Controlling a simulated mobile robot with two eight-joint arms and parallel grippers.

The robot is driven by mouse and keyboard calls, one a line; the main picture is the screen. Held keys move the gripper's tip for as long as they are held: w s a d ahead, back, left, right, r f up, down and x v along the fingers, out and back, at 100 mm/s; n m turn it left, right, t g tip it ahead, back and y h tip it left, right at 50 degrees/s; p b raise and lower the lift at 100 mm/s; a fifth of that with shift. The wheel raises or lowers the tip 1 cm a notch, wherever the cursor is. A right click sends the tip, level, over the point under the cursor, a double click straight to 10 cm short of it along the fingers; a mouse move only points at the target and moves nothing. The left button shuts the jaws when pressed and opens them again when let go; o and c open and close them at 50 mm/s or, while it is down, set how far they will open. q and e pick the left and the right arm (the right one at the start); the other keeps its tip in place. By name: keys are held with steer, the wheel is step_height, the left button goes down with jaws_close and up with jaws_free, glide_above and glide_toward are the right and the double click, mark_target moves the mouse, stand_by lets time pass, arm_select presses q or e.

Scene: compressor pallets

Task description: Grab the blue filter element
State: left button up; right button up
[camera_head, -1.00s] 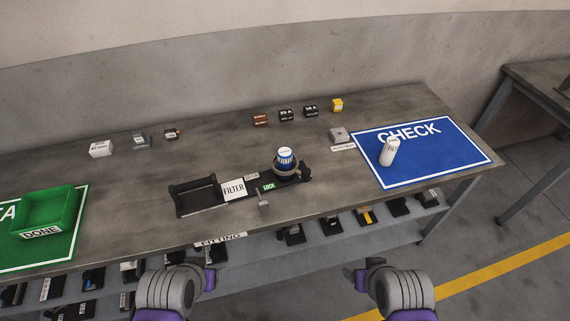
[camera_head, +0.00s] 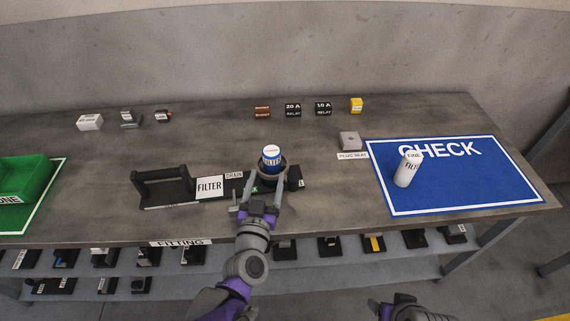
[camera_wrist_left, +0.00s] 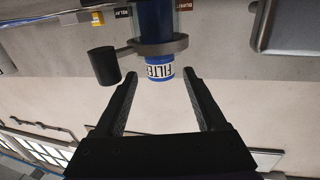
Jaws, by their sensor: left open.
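The blue filter element (camera_head: 271,160) stands upright in a dark ring holder on the bench, with a white top and a white label. In the left wrist view the filter element (camera_wrist_left: 160,72) appears upside down, with the grey ring (camera_wrist_left: 160,46) around it. My left gripper (camera_head: 263,186) is open, in front of the holder and pointing at it. In the wrist view its fingertips (camera_wrist_left: 160,74) lie to either side of the filter's labelled end, with gaps visible. My right gripper (camera_head: 392,306) is at the lower edge, away from the bench; its jaws are unclear.
A black tray (camera_head: 163,186) and a FILTER sign (camera_head: 209,187) are left of the holder. A green bin (camera_head: 25,178) is far left. Small relay blocks (camera_head: 293,110) line the back.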

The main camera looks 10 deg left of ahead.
mark_target(269, 164)
arm_select(q)
steer(key=w, duration=0.4)
steer(key=shift+w+a, duration=0.25)
steer(key=shift+a, duration=0.05)
steer(key=shift+w+r, duration=0.2)
steer(key=shift+w, duration=2.95)
steer(key=shift+s, duration=0.1)
steer(key=shift+c, duration=0.3)
jaws_close()
